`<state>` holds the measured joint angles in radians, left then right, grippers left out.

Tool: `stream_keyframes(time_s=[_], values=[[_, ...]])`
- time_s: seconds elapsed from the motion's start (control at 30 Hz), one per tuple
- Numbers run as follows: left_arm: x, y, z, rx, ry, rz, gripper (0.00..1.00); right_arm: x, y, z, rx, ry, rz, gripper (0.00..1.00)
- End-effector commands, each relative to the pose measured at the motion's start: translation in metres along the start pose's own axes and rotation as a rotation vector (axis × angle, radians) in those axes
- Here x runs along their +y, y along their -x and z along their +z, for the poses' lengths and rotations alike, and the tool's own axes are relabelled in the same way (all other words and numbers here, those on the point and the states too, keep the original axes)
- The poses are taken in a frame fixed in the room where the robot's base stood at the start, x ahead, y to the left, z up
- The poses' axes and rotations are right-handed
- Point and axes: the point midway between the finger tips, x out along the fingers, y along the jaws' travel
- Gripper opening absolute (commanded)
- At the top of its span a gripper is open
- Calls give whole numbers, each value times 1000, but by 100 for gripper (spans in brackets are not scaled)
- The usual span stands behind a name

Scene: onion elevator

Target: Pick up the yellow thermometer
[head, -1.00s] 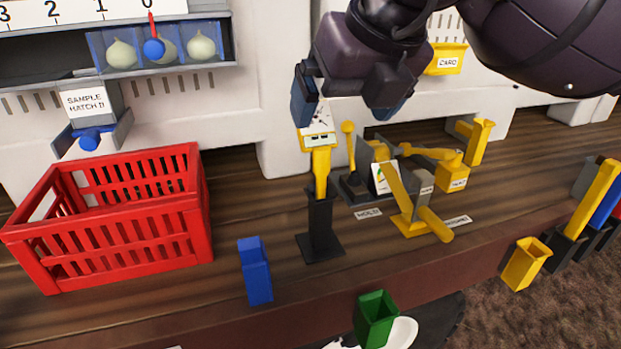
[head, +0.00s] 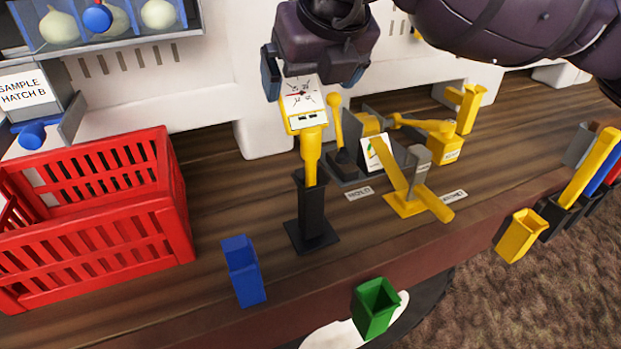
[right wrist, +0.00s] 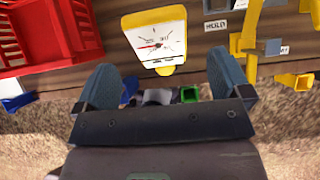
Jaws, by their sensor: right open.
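The yellow thermometer (head: 311,150) stands upright in a black holder (head: 311,215) on the wooden counter. Its white dial with a red needle faces up and shows at its top. My right gripper (head: 312,85) is open and empty, just above and behind the dial in the head view. In the right wrist view the dial (right wrist: 155,42) lies beyond the gap between the two blue fingertips of the right gripper (right wrist: 168,80), apart from both. My left gripper is not in view.
A red crate (head: 150,220) stands at left, with a blue holder (head: 243,270) near the front edge. A yellow and grey lever device (head: 413,185) is to the right of the thermometer. Green (head: 376,305) and yellow (head: 521,236) bins are at the counter's front edge.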

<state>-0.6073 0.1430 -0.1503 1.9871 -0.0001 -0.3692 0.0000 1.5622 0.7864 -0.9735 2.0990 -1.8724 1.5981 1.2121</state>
Motion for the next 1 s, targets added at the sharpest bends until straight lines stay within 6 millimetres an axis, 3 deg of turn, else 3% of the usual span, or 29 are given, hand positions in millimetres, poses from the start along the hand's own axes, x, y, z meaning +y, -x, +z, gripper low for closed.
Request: stream_keyframes(time_s=[0.4, 0.7, 1.0], values=[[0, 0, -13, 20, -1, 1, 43, 0, -47, -4, 2, -1, -1, 96], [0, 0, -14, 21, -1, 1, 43, 0, -51, -4, 0, 0, 0, 96], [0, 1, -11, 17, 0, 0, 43, 0, -51, -4, 1, 0, 0, 50]])
